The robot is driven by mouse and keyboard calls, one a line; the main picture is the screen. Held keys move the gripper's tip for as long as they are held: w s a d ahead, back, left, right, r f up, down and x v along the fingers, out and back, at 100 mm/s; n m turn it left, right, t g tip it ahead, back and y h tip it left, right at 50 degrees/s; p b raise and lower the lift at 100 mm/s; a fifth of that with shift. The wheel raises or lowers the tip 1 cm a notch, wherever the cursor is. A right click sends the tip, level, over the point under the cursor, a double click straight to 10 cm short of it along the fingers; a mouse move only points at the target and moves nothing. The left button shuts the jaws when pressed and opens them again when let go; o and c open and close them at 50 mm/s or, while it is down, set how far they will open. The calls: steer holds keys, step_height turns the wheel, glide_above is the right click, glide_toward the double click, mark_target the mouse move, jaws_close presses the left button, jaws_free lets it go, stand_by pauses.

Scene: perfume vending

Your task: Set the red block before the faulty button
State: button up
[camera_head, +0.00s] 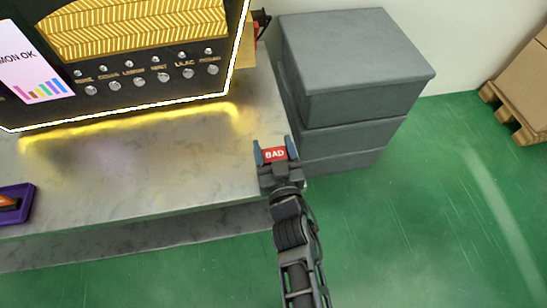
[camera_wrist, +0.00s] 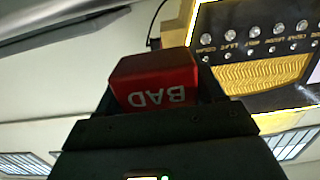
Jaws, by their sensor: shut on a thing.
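The red block (camera_head: 275,155), marked BAD in white, is between the blue-tipped fingers of my gripper (camera_head: 273,150). My gripper is shut on it at the right end of the grey counter (camera_head: 150,160). In the wrist view the red block (camera_wrist: 155,80) fills the jaws, its lettering upside down. The black and gold vending machine (camera_head: 140,55) stands at the back of the counter, left of my gripper. Its front has a row of round silver buttons (camera_head: 138,82) with small labels and small round lights above. The screen (camera_head: 32,65) reads "...MON OK".
A purple tray (camera_head: 28,190) with an orange thing lies at the counter's left edge. Stacked grey boxes (camera_head: 350,60) stand right of the counter. A pallet (camera_head: 520,115) with a carton is far right. The counter between machine and front edge is clear.

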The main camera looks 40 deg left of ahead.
mark_target(273, 157)
steer(key=shift+f+b, duration=0.85)
steer(key=shift+f, duration=0.85)
steer(key=shift+f, duration=0.1)
steer(key=shift+f, duration=0.15)
steer(key=o, duration=1)
steer(key=shift+o, duration=0.2)
